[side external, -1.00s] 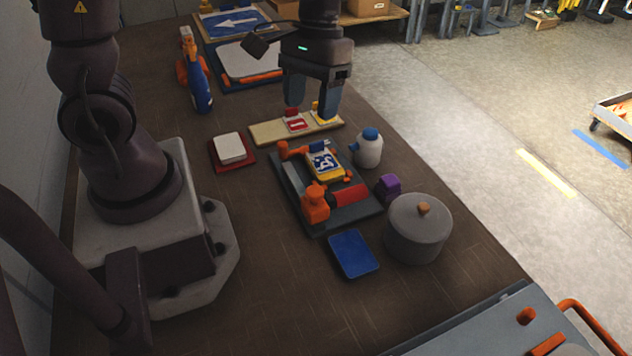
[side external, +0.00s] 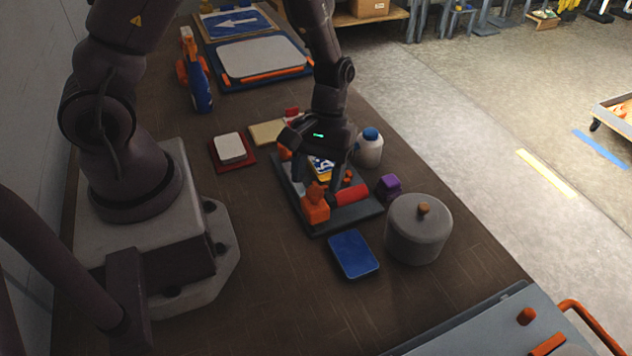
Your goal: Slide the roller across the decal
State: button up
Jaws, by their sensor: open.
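The red roller (side external: 351,195) lies across the near part of a dark grey tray (side external: 345,217), beside an orange block (side external: 315,208). The decal (side external: 321,165) is a blue-and-white patterned piece on a yellow-edged block, just behind the roller and partly hidden by my gripper. My gripper (side external: 328,182) is open and reaches down over the tray, between the decal and the roller. Its fingers are close to the roller. From this side I cannot tell whether they touch it or straddle it.
A white bottle with a blue cap (side external: 369,147), a purple block (side external: 388,186) and a grey lidded pot (side external: 418,228) stand close on the right. A blue pad (side external: 353,253) lies in front. A white block on a red pad (side external: 229,148) is at left. The front left tabletop is clear.

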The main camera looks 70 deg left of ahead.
jog(key=shift+x, duration=1)
jog(key=shift+c, duration=0.2)
grip_shut()
jog(key=a, duration=1.3)
jog(key=shift+a, duration=0.4)
jog(key=shift+c, duration=0.9)
grip_release()
jog(key=shift+o, duration=1.1)
jog(key=shift+d, duration=0.1)
jog(key=shift+r, duration=0.1)
jog(key=v, duration=1.3)
